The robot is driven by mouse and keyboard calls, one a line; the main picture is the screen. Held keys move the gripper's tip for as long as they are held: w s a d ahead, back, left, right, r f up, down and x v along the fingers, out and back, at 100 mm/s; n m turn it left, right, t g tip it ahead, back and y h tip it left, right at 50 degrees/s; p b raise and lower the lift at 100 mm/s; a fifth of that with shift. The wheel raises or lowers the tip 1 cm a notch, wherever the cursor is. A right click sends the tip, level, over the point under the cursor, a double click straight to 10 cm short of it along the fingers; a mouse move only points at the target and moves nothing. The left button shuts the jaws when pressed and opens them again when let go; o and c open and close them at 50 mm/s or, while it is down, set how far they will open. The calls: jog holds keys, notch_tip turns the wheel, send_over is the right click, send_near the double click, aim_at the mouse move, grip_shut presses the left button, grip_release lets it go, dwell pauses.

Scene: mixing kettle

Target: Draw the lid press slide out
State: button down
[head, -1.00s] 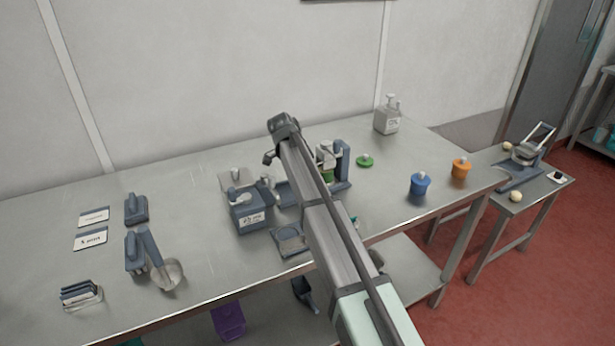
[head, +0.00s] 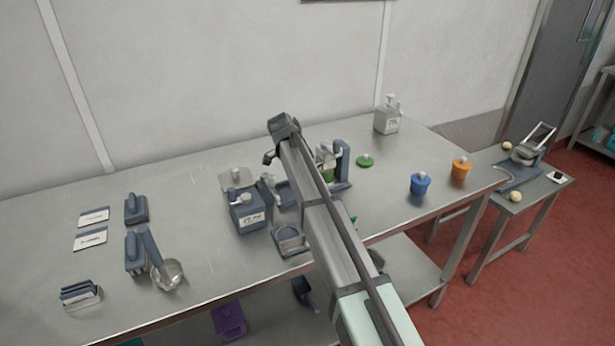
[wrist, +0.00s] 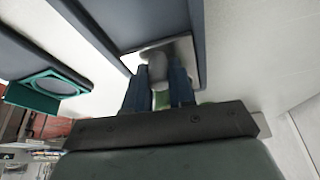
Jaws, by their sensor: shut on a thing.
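The lid press (head: 343,165) stands on the steel table as a dark blue upright frame, partly hidden behind my arm in the head view. In the wrist view a light plate (wrist: 187,50) with a rounded grey knob (wrist: 157,72) lies at the end of my fingers, under a blue-grey body (wrist: 130,22). My gripper (wrist: 158,90) is shut on the grey knob, with one blue finger on each side. A bit of green shows between the fingers. In the head view my fingers are hidden by the arm.
A blue labelled box (head: 247,212) stands left of my arm. A teal square frame (wrist: 48,92) shows at the left in the wrist view.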

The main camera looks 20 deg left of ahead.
jog(key=shift+s+a, duration=1.25)
jog(key=c, duration=1)
grip_release()
jog(key=shift+o, duration=0.2)
jog(key=v, duration=1.4)
jog(key=shift+w, duration=0.1)
